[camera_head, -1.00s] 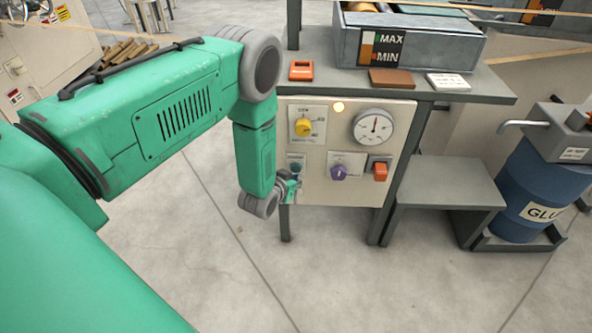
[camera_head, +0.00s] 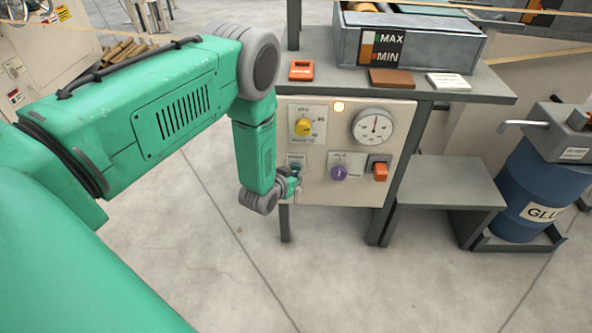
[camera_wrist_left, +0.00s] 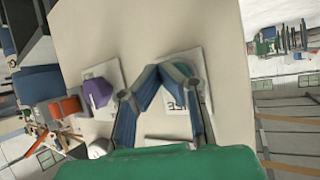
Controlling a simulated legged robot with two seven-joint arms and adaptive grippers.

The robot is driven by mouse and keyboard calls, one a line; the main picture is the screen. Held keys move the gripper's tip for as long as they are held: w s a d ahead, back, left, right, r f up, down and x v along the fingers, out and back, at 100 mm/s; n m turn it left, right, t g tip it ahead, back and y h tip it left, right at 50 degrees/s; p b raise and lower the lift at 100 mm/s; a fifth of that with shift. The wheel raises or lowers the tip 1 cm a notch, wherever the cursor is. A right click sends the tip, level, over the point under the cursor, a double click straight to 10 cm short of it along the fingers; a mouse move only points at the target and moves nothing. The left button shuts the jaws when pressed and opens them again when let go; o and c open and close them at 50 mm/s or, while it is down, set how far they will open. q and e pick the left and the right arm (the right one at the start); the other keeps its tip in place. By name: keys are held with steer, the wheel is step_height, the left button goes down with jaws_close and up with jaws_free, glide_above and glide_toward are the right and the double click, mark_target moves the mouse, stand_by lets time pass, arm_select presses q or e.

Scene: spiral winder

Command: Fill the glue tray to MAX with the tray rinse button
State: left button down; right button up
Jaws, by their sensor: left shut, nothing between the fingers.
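The grey metal glue tray (camera_head: 420,52) stands on the bench top, with a MAX/MIN gauge plate (camera_head: 381,48) on its front. The plate has an orange strip; the exact level is too small to read. On the cream control panel (camera_head: 325,190) a small teal button (camera_head: 296,168) with a label above it sits at the lower left. My left gripper (camera_head: 296,188) is shut and empty, just below and in front of this button. In the left wrist view its fingertips (camera_wrist_left: 160,78) meet in front of a white label plate (camera_wrist_left: 188,70); I cannot tell whether they touch. My right gripper is out of view.
The panel also carries a yellow knob (camera_head: 303,127), a round gauge (camera_head: 374,127), a lit lamp (camera_head: 339,107), a purple knob (camera_head: 339,173) and an orange switch (camera_head: 380,172). A grey step (camera_head: 445,180) and a blue glue drum (camera_head: 535,190) stand to the right.

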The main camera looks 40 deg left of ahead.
arm_select(q)
steer(key=shift+w+a, duration=0.25)
steer(key=shift+w, duration=0.1)
stand_by(1.5)
stand_by(1.6)
steer(key=shift+s+d+p, duration=0.3)
steer(key=shift+s+d, duration=0.15)
steer(key=shift+s, duration=0.35)
steer(key=s+d, duration=0.1)
steer(key=s+p, duration=0.1)
steer(key=s, duration=0.1)
steer(key=s+d+p, duration=0.1)
steer(key=shift+s+d, duration=0.15)
steer(key=shift+d, duration=0.2)
stand_by(2.3)
